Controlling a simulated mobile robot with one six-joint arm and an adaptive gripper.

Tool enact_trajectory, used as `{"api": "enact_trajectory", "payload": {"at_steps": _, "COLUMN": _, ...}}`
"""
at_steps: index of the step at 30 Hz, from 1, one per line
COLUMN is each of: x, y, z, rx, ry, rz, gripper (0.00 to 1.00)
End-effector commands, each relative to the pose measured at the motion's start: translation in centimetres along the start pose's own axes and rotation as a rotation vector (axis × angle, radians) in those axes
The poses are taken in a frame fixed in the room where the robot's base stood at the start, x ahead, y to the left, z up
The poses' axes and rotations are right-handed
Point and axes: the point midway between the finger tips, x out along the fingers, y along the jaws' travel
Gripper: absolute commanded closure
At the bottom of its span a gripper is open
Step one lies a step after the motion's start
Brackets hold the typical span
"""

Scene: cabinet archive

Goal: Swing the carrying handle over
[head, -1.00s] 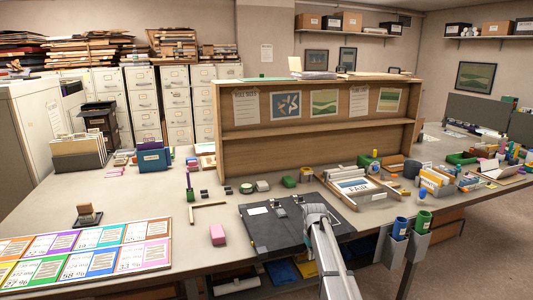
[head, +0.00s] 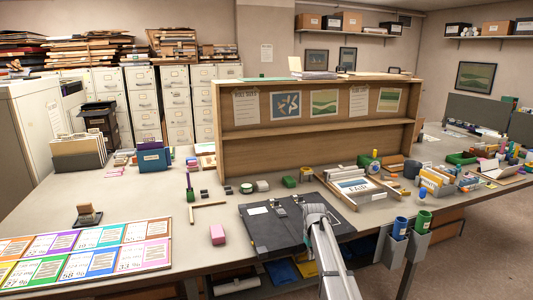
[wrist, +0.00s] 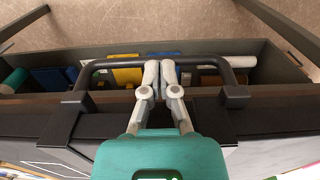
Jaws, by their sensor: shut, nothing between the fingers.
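A flat black case (head: 262,232) lies on the table at the front edge, with metal clasps and a white label on it. Its dark U-shaped carrying handle (wrist: 112,63) fills the upper middle of the wrist view, extending beyond the case edge from two hinge mounts. My gripper (wrist: 160,69) is shut and empty, its fingertips overlapping the middle of the handle bar. I cannot tell whether they touch it. In the head view my arm hides the handle and the fingers.
Below the table edge, a compartment (wrist: 280,63) holds blue and yellow items and a white roll. A pink block (head: 218,234) is left of the case. A document tray (head: 352,187) stands behind it; blue and green cups (head: 400,228) hang at the right edge.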

Motion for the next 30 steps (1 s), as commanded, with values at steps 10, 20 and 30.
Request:
{"api": "enact_trajectory", "payload": {"at_steps": 10, "x": -0.3, "y": 0.0, "z": 0.1, "rx": 0.0, "ry": 0.0, "rz": 0.0, "gripper": 1.0}}
{"api": "enact_trajectory", "payload": {"at_steps": 20, "x": -0.9, "y": 0.0, "z": 0.4, "rx": 0.0, "ry": 0.0, "rz": 0.0, "gripper": 1.0}}
{"api": "enact_trajectory", "payload": {"at_steps": 30, "x": -1.6, "y": 0.0, "z": 0.7, "rx": 0.0, "ry": 0.0, "rz": 0.0, "gripper": 1.0}}
